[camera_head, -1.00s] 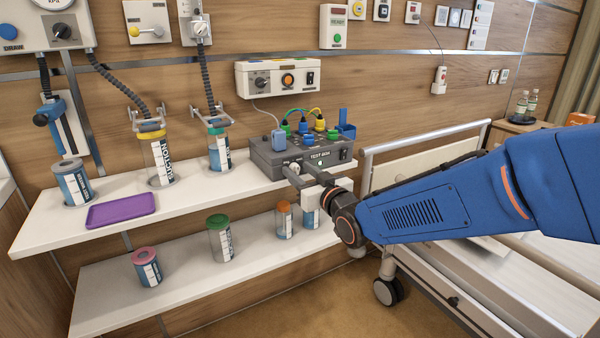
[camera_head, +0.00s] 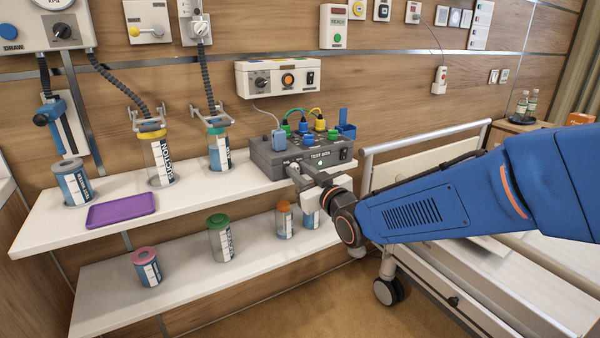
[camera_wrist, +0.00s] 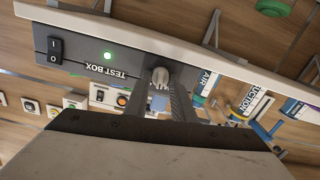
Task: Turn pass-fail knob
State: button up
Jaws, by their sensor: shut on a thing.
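The grey test box (camera_head: 262,160) stands at the right end of the upper shelf, with coloured plugs and cables on top. A small green light (camera_wrist: 107,56) glows on its front, which looks upside down in the wrist view. A black rocker switch (camera_wrist: 55,50) is beside the light. My gripper (camera_head: 297,172) is at the box's front face. In the wrist view, its two fingers are closed on the pale knob (camera_wrist: 160,76), one on each side. The fingers and wrist hide part of the knob and its markings.
A control panel (camera_head: 278,79) is on the wall above the box. Suction jars (camera_head: 160,163) and a purple tray (camera_head: 121,210) are to the left on the upper shelf. A bed rail (camera_head: 425,136) is close on the right. The lower shelf holds several canisters.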

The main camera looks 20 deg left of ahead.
jog(key=n, duration=0.4)
jog(key=shift+n, duration=1.5)
jog(key=shift+s+n, duration=0.1)
jog(key=shift+n, duration=0.2)
jog(key=shift+f, duration=0.1)
jog(key=o, duration=1)
